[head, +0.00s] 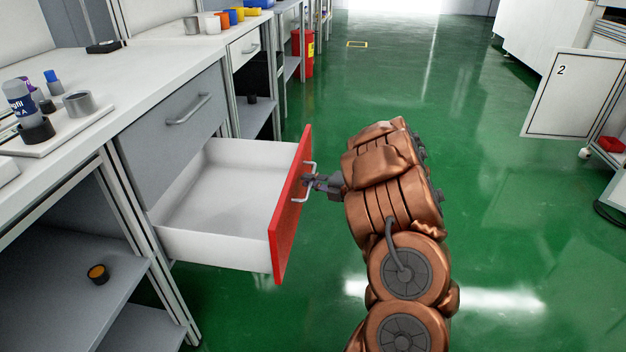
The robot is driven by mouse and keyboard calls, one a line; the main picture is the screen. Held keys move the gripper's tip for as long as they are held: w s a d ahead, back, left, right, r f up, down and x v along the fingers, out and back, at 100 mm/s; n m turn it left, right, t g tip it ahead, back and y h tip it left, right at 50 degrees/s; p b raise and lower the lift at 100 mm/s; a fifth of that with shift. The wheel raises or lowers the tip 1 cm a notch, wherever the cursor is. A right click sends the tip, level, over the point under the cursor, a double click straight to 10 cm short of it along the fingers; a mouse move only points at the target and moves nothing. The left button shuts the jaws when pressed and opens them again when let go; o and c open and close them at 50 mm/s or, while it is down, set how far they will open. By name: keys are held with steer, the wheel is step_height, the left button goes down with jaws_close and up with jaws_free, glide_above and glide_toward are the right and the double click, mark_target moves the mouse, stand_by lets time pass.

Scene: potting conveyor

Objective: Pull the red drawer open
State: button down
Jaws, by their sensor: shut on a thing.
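The red drawer (286,225) is pulled well out of the workbench unit, and its white inside looks empty. Its white bar handle (313,168) is on the red front. My gripper (311,181) is at the handle, shut on it, with the copper-coloured arm coming from the lower right. The fingertips are small in the picture and partly overlap the handle.
A closed grey drawer (173,130) sits just above the red one. The worktop (150,62) holds a tray (62,133) with bottles and small containers. Open green floor (500,230) lies to the right. A white panel marked 2 (570,97) stands at the far right.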

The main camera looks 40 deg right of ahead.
steer(key=c, duration=1.2)
jaws_free()
steer(key=v, duration=1.2)
